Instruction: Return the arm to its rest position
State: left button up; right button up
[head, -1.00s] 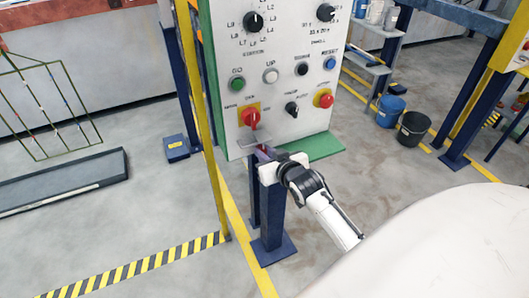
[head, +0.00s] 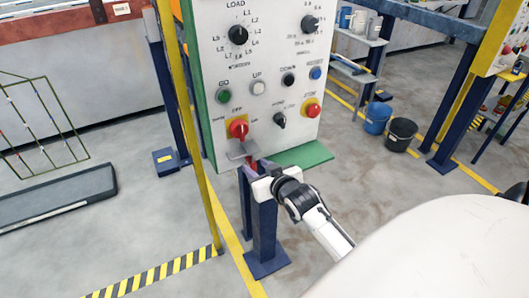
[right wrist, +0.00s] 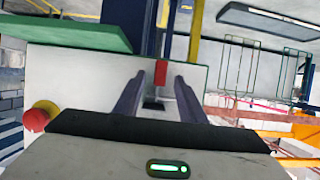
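My right arm (head: 325,232) reaches up from the lower right of the head view. Its gripper (head: 255,164) is at the lower edge of the control panel (head: 270,62), below the red rotary switch (head: 238,129) and beside a small grey plate (head: 241,149). In the right wrist view the two fingers (right wrist: 160,98) stand apart. A small red block (right wrist: 160,72), possibly a padlock, shows in the gap between them; I cannot tell whether either finger touches it. It is partly visible in the head view. My left gripper is not in view.
A green ledge (head: 302,155) juts below the panel, close to my right gripper. A yellow post (head: 194,150) stands left of it, a blue pedestal (head: 264,225) below. Blue (head: 377,117) and black (head: 400,133) buckets stand at right. Open floor (head: 125,225) lies at left.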

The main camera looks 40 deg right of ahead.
jog(key=v, duration=0.8)
jog(key=shift+s+a, duration=0.1)
jog(key=s+a+f+n+g+y, duration=0.4)
jog(key=s+a+f+y, duration=0.1)
jog(key=s+a+f, duration=1.2)
jog(key=a+f, duration=0.2)
jog(key=a, duration=0.1)
jog(key=shift+s+n+g, duration=0.3)
jog(key=shift+s+n, duration=0.1)
